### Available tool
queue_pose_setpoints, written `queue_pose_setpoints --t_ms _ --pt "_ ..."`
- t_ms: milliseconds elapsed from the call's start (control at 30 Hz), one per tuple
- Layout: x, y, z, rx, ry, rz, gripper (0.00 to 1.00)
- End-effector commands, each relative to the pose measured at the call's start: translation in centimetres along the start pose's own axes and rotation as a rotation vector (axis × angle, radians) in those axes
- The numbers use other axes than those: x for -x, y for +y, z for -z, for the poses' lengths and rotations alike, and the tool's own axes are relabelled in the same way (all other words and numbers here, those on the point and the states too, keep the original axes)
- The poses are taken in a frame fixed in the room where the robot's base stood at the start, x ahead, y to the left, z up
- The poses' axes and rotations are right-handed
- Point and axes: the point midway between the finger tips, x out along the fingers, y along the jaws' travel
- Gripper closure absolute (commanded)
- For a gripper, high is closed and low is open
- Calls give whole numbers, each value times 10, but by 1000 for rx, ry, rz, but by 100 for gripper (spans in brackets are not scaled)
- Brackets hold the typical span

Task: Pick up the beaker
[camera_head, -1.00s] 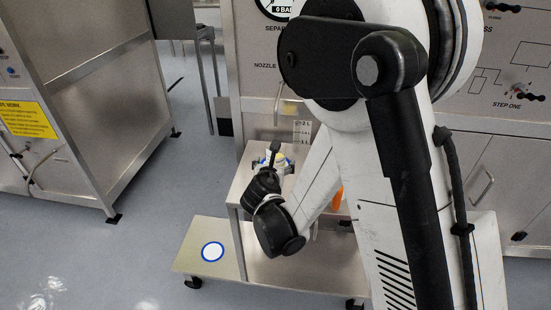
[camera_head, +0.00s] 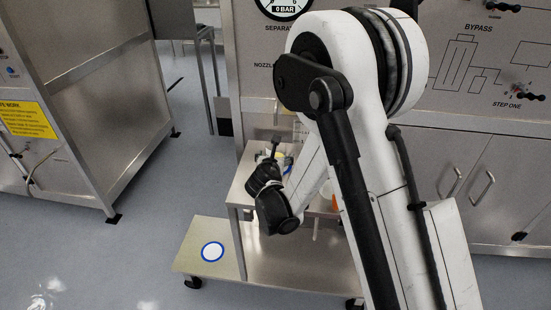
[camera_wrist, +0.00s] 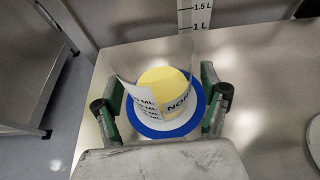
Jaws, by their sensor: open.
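My gripper (camera_wrist: 162,100) is open, with one green-and-black finger on each side of the beaker. The beaker lies between and slightly beyond the fingers. I cannot tell whether either finger touches it. In the head view, my wrist mostly hides this spot.
The steel bench (camera_wrist: 265,70) is mostly bare around the beaker. A scale strip (camera_wrist: 196,18) marked in litres stands behind it. A lower shelf (camera_head: 186,255) with an empty blue-and-white ring (camera_head: 212,252) sticks out at the left. An orange object (camera_head: 336,201) is partly hidden by my arm.

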Motion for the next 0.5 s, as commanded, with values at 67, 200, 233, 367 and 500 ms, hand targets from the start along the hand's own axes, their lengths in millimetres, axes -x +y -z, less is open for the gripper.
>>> queue_pose_setpoints --t_ms 67,200,233,367,500 --pt "0 0 0 0 0 0 31" --pt "0 0 0 0 0 0 49" --pt "0 0 0 0 0 0 53" --pt "0 0 0 0 0 0 71" --pt "0 0 0 0 0 0 74"
